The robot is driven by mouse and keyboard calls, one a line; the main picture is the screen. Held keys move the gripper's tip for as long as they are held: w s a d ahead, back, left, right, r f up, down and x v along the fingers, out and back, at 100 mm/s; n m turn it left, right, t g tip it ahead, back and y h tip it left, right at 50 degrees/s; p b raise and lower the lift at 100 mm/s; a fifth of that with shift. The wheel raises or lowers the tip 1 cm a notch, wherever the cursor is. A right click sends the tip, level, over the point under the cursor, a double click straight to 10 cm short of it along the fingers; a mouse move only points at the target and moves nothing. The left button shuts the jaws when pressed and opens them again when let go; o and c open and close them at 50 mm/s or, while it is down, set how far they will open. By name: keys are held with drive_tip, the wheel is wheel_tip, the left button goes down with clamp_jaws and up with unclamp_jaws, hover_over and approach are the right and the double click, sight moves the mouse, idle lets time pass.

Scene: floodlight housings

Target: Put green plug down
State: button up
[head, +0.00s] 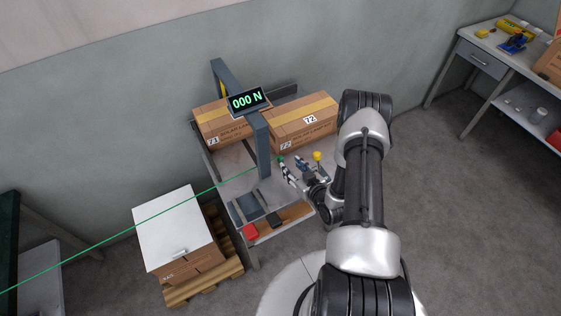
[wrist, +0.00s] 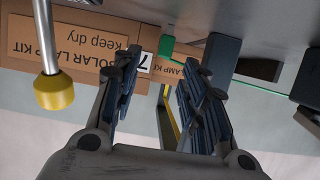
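A small green piece, which looks like the green plug (head: 281,159), shows at the tip of one finger of my gripper (head: 296,165) in the head view. In the wrist view the green piece (wrist: 167,46) appears in the gap between the fingertips of my gripper (wrist: 160,75). The fingers stand wide apart, and I see neither one pressed on the green piece. I cannot tell whether it rests on the bench. A yellow-capped post (wrist: 54,90) stands beside the fingers; its cap (head: 317,156) also shows in the head view.
Two cartons, one marked 71 (head: 222,125) and one marked 72 (head: 303,122), stand at the back of the bench. A grey post frame (head: 264,145) carries a display (head: 249,99) reading 000 N. A thin green line (head: 130,228) runs in from the left. A red block (head: 250,231) sits below.

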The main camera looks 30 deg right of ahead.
sight(281, 158)
drive_tip(key=shift+a+b+x, duration=0.2)
drive_tip(key=shift+b+x, duration=0.15)
drive_tip(key=shift+x, duration=1.2)
drive_tip(key=shift+a+b+x, duration=0.15)
drive_tip(key=shift+b+x, duration=0.15)
drive_tip(key=shift+x, duration=1.25)
drive_tip(key=shift+r, duration=0.1)
clamp_jaws()
